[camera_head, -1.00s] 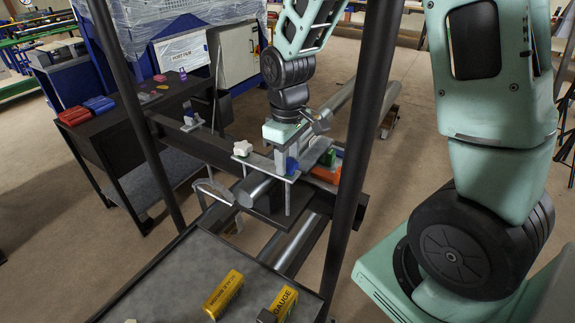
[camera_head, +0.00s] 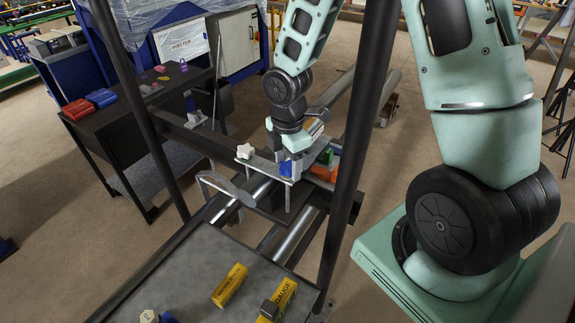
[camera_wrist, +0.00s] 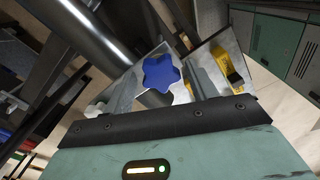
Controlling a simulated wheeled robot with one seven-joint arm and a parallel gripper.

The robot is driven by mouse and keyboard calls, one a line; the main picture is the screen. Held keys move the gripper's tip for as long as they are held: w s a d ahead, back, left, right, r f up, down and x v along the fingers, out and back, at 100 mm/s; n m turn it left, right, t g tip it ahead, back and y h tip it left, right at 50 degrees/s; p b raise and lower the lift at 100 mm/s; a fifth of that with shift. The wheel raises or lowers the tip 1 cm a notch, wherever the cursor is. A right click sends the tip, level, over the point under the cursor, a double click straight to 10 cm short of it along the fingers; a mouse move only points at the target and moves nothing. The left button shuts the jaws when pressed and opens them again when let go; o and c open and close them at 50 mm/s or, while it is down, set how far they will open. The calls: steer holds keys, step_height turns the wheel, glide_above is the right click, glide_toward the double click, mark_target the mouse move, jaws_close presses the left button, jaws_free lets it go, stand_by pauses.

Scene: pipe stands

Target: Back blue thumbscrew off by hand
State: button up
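The blue thumbscrew (camera_head: 287,168) is a star-shaped knob on the near side of the clamp on the pipe stand. In the wrist view the blue thumbscrew (camera_wrist: 162,73) shows face-on between the two flat metal fingers of my gripper (camera_wrist: 165,85). In the head view my gripper (camera_head: 289,152) reaches down to the thumbscrew from above and behind. The fingers lie on either side of the knob; whether they press on it I cannot tell. The knob's stem and thread are hidden. A white star knob (camera_head: 244,151) stands left of it on the same stand.
Green (camera_head: 326,157) and orange (camera_head: 323,172) parts sit right of the thumbscrew. A steel pipe (camera_head: 298,238) runs below. Dark upright posts (camera_head: 352,140) stand close to my arm. A grey tabletop (camera_head: 190,270) in front holds yellow gauge boxes (camera_head: 230,285). A dark bench (camera_head: 130,115) stands left.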

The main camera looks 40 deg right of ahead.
mark_target(287, 165)
step_height(287, 165, up, 6)
steer(key=p, duration=0.6)
steer(key=shift+r, duration=0.15)
step_height(287, 165, up, 17)
steer(key=b, duration=0.2)
steer(key=s+a+f+m+b, duration=0.4)
steer(key=s+a+f+b, duration=0.4)
steer(key=f, duration=0.3)
steer(key=s+a+f+m+b, duration=0.5)
steer(key=s+a+f+b, duration=0.4)
steer(key=s+a+f, duration=0.1)
steer(key=shift+s+f+m+y, duration=0.3)
steer(key=shift+s+f, duration=0.2)
steer(key=shift+f, duration=0.3)
